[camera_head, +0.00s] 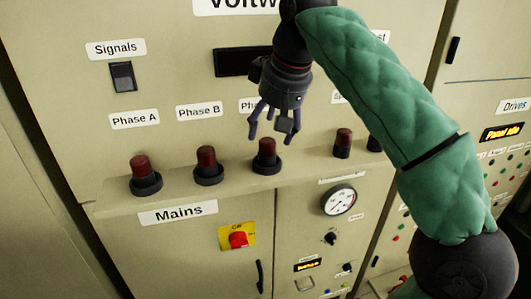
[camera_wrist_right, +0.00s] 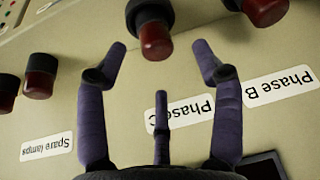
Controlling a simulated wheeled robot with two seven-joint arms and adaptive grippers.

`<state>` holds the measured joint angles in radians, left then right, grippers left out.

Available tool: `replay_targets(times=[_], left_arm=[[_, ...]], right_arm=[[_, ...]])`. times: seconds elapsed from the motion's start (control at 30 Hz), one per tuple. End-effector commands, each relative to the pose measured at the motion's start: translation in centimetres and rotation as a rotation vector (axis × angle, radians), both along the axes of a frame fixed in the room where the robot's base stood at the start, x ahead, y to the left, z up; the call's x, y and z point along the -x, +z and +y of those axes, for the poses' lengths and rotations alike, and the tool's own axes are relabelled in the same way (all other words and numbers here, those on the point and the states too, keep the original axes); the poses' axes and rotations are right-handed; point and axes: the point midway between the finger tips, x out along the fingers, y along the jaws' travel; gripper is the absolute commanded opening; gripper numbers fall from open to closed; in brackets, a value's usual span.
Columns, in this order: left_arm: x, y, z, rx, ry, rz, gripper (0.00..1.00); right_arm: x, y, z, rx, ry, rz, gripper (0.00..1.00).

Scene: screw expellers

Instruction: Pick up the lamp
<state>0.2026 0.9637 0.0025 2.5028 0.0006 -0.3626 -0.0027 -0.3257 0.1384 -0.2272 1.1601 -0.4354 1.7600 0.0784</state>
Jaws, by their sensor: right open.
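Several dark red lamps in black round holders stand on the panel's ledge: the Phase A lamp (camera_head: 144,165), the Phase B lamp (camera_head: 206,156), the Phase C lamp (camera_head: 267,149), and spare lamps (camera_head: 343,138) to the right. My right gripper (camera_head: 268,132) is open and empty, its fingers pointing down just above the Phase C lamp. In the right wrist view the Phase C lamp (camera_wrist_right: 155,38) shows beyond and between the open fingertips (camera_wrist_right: 159,58), apart from them. The Phase B lamp (camera_wrist_right: 264,10) and two spare lamps (camera_wrist_right: 41,76) show at the sides. My left gripper is not in view.
A Signals switch (camera_head: 122,76) is at upper left and a dark display (camera_head: 243,62) is behind my right wrist. Below the ledge are a yellow plate with a red knob (camera_head: 238,239) and a round gauge (camera_head: 338,200). My green arm covers part of the right side.

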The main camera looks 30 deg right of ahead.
Motion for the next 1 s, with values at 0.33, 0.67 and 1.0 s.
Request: replay_targets(times=[0.33, 0.67, 1.0], left_arm=[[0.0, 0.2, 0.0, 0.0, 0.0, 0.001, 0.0], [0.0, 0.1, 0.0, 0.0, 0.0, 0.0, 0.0], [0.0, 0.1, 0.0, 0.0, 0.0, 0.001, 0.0]], right_arm=[[-1.4, -2.8, -0.4, 0.0, -0.003, 0.001, 0.67], [-2.3, -5.0, -0.3, -0.002, -0.001, -0.002, 0.67], [-2.3, -5.0, -0.3, -0.001, -0.001, -0.002, 0.14]])
